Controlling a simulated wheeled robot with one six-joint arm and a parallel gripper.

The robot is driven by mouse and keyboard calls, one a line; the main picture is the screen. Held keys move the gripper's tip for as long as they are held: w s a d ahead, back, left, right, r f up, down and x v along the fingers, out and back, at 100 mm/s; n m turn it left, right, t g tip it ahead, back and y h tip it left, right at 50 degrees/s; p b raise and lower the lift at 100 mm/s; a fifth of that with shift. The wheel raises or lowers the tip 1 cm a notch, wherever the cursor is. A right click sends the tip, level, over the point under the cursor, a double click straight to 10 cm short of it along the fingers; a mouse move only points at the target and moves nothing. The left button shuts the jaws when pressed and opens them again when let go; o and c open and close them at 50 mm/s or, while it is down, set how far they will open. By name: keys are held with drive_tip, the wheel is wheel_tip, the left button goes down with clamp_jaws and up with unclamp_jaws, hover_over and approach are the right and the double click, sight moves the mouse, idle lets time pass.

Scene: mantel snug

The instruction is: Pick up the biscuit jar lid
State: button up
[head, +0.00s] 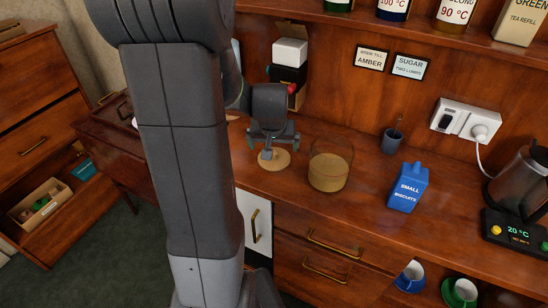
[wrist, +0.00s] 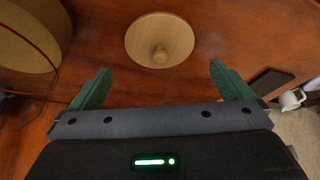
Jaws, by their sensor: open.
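The biscuit jar lid (wrist: 143,30) is a pale round wooden disc with a small knob on top. It lies flat on the wooden counter, ahead of and between my fingers in the wrist view. In the head view the lid (head: 282,160) is partly hidden under my gripper (head: 272,142). My gripper, seen in the wrist view (wrist: 160,88), has two green fingers spread apart with nothing between them. The open glass jar (head: 330,166), with tan contents, stands just right of the lid in the head view and at the left edge of the wrist view (wrist: 24,45).
A blue biscuit packet (head: 408,188) and a small dark cup (head: 391,141) stand to the right. A kettle (head: 522,180) is at the far right. Boxes (head: 290,52) stand behind my gripper. The counter's front edge is near the lid.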

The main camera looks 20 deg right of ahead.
sight(274, 154)
drive_tip(key=shift+p+x, duration=0.35)
drive_tip(key=shift+x, duration=2.85)
drive_tip(key=shift+s, duration=0.1)
drive_tip(key=c, duration=0.7)
